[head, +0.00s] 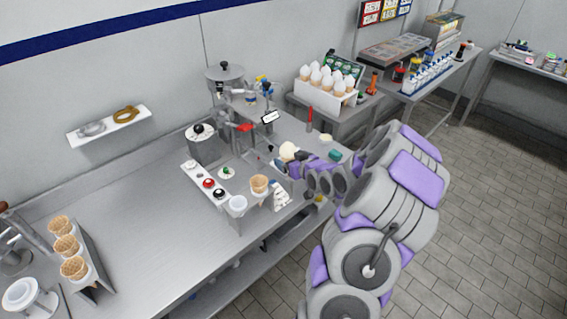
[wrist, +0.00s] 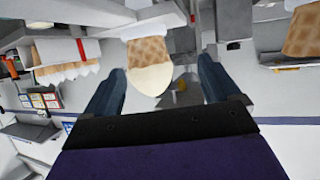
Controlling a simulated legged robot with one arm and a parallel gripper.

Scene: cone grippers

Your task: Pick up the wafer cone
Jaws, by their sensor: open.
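My gripper (wrist: 161,65) is open, one dark finger on each side in the wrist view. A wafer cone (wrist: 147,50) with a cream-coloured round top (wrist: 150,80) shows between and beyond the fingers, with a gap on both sides. The wrist picture looks upside down. In the head view my gripper (head: 284,163) is low over the counter, beside the cream round top (head: 290,150); the cone beneath it is mostly hidden there. Another wafer cone (head: 259,184) stands upright in a holder to the left; a cone also shows at the wrist view's right edge (wrist: 303,30).
The steel counter (head: 150,215) is clear at centre left. A rack with several wafer cones (head: 66,245) stands at the left. A dispensing machine (head: 226,82) stands at the back. A white box (head: 322,98) of pale-topped cones sits beyond my gripper.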

